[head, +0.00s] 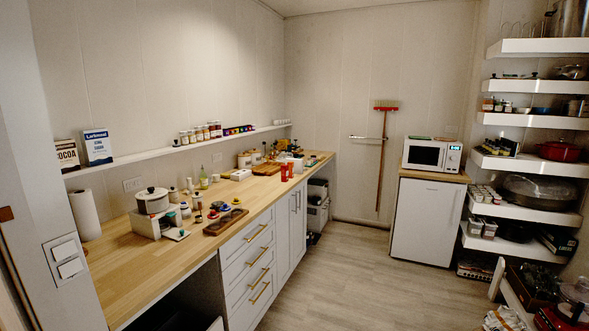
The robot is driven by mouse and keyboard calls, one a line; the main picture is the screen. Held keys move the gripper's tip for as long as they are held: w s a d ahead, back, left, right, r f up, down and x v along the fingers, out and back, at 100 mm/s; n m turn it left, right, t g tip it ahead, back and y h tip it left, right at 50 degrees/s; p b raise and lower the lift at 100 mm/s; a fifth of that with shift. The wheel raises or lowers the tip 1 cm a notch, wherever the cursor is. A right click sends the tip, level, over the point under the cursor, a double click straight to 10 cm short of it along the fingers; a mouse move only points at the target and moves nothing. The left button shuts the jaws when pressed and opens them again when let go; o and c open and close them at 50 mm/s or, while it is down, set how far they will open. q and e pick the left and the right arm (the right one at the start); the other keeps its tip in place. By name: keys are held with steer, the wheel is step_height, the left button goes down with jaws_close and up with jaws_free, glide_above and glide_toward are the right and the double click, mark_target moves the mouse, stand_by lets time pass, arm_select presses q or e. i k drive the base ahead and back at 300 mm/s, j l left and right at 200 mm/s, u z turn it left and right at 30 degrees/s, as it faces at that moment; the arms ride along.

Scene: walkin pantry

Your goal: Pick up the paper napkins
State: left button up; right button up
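I cannot clearly make out the paper napkins at this distance. A small white block (240,174) lies on the wooden counter (130,268), towards its far half, and may be a napkin stack, but it is too small to tell. A white paper roll (84,214) stands upright at the near left end of the counter, against the wall. Neither of my grippers is in view.
A microwave (432,153) stands on a white fridge (426,222). Loaded shelves (530,119) line the right. The floor (360,285) between is open.

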mark_target(298, 163)
steer(key=i+l, duration=0.15)
steer(key=i, duration=0.35)
steer(key=i+l+u, duration=0.1)
steer(key=i, duration=0.45)
steer(key=i+l, duration=0.2)
steer(key=i, duration=0.3)
steer(key=i+l+u, duration=0.1)
steer(key=i, duration=0.4)
steer(key=i+l, duration=0.25)
steer(key=i, duration=0.25)
steer(key=i+l+u, duration=0.15)
steer(key=i, duration=0.35)
steer(key=l, duration=0.1)
